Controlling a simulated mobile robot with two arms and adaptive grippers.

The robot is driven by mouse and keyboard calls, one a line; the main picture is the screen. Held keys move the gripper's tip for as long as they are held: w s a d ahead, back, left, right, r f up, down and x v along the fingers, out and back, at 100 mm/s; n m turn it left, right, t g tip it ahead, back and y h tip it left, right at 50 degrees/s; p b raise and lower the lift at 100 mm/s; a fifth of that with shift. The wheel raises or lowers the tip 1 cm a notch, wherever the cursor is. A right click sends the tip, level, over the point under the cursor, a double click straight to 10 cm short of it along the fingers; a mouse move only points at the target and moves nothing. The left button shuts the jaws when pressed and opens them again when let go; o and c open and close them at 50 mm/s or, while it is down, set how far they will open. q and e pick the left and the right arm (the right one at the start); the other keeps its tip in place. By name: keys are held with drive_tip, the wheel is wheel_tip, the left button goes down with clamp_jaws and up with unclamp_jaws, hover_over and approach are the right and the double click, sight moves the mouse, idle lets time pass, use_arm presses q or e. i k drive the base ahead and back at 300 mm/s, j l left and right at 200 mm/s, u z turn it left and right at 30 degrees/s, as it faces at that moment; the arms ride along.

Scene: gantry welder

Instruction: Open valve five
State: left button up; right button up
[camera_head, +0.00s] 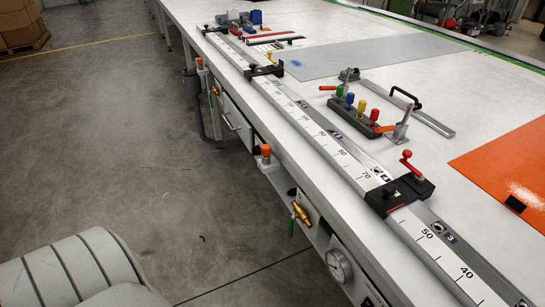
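A brass valve (300,212) with a green handle (291,229) sits on the side of the long table, below its edge. The handle points downward. A second, smaller brass valve (214,91) shows farther along the same side. Orange-capped fittings stand at the table's side, one nearer (265,150) and one farther (199,62). I cannot read a number five on any valve. Neither of my grippers is in view.
The long table (400,65) carries a ruler rail (320,130) with a red-handled black clamp (400,190). A pressure gauge (339,266) sits below the edge. Coloured knobs (350,98) and an orange sheet (510,170) lie on top. The floor (110,150) to the left is clear.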

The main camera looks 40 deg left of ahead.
sight(292, 221)
drive_tip(key=i+j+u, duration=0.1)
drive_tip(key=j+u, duration=0.25)
drive_tip(key=i+j+u, duration=0.1)
drive_tip(key=j+u, duration=0.2)
drive_tip(key=z, duration=0.45)
